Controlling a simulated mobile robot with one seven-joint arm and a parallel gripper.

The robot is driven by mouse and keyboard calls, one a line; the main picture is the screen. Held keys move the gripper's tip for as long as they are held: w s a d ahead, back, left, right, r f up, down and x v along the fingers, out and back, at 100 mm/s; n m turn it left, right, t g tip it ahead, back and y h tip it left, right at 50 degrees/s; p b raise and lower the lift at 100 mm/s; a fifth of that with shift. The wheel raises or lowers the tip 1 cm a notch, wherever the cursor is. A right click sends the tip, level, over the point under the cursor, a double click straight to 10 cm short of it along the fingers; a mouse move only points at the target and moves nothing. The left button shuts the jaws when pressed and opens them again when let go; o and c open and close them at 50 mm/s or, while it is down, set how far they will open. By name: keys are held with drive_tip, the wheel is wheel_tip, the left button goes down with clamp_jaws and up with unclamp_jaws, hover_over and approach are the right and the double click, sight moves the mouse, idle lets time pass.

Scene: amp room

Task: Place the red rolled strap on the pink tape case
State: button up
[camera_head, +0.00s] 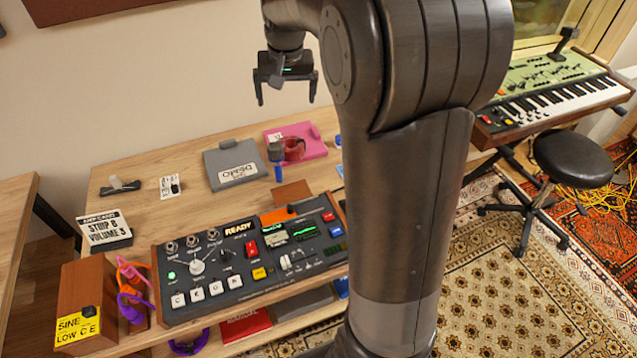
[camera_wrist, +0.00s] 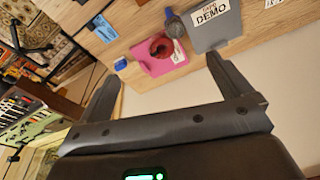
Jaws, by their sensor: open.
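The red rolled strap (camera_head: 293,150) lies on the pink tape case (camera_head: 318,148), toward the side near the grey case. In the wrist view the strap (camera_wrist: 161,47) also appears on the pink case (camera_wrist: 157,68), within its outline. My gripper (camera_head: 287,99) is open and empty, raised well above the back of the table and apart from the strap. Its two spread fingers (camera_wrist: 165,72) show in the wrist view with nothing between them.
A grey case labelled DEMO (camera_head: 222,175) and a grey-blue upright object (camera_head: 276,153) stand beside the pink case. A control panel (camera_head: 245,255) fills the table's front. A small blue item (camera_wrist: 120,64) sits near the pink case. My arm hides the table's right side.

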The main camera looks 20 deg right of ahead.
drive_tip(key=s+a+r+n+t, duration=0.1)
drive_tip(key=s+r, duration=0.1)
drive_tip(key=s, duration=0.5)
drive_tip(key=s+a+r+t, duration=0.1)
drive_tip(key=s+a+r, duration=0.15)
drive_tip(key=s, duration=0.55)
drive_tip(key=s+f+n+t, duration=0.1)
drive_tip(key=s+f, duration=0.1)
drive_tip(key=s, duration=1.2)
drive_tip(key=shift+s+a+f+n, duration=0.2)
drive_tip(key=shift+a+f+n, duration=0.1)
drive_tip(key=shift+f+n, duration=0.1)
